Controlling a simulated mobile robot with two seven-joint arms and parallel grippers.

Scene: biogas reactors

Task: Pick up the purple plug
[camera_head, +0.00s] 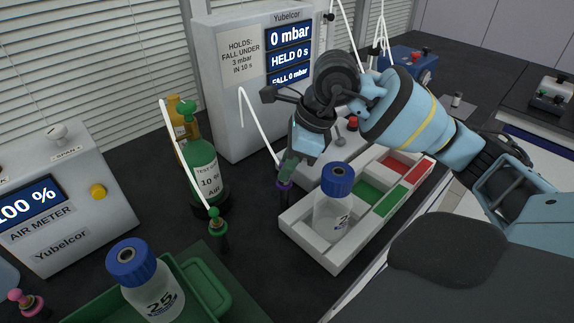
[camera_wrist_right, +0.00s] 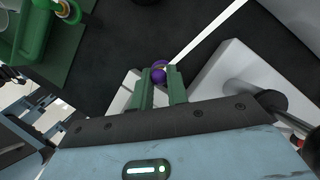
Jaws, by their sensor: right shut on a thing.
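The purple plug (camera_head: 284,186) is in the middle of the head view, at the lower end of a white tube, just left of the white tray. My right gripper (camera_head: 287,172) reaches down to it from above and is shut on it. In the right wrist view the purple plug (camera_wrist_right: 159,73) shows between the two green fingertips of the right gripper (camera_wrist_right: 161,82). The gripper hides part of the plug. I cannot tell whether the plug's lower end touches the bench. My left gripper is not in view.
The white tray (camera_head: 331,262) with a blue-capped bottle (camera_head: 333,208) stands right of the plug. A green gas bottle (camera_head: 202,166) and a green plug (camera_head: 216,229) are to its left. The Yubelcor pressure unit (camera_head: 232,117) stands behind. A green tray (camera_head: 226,293) holds another bottle (camera_head: 150,290) in front.

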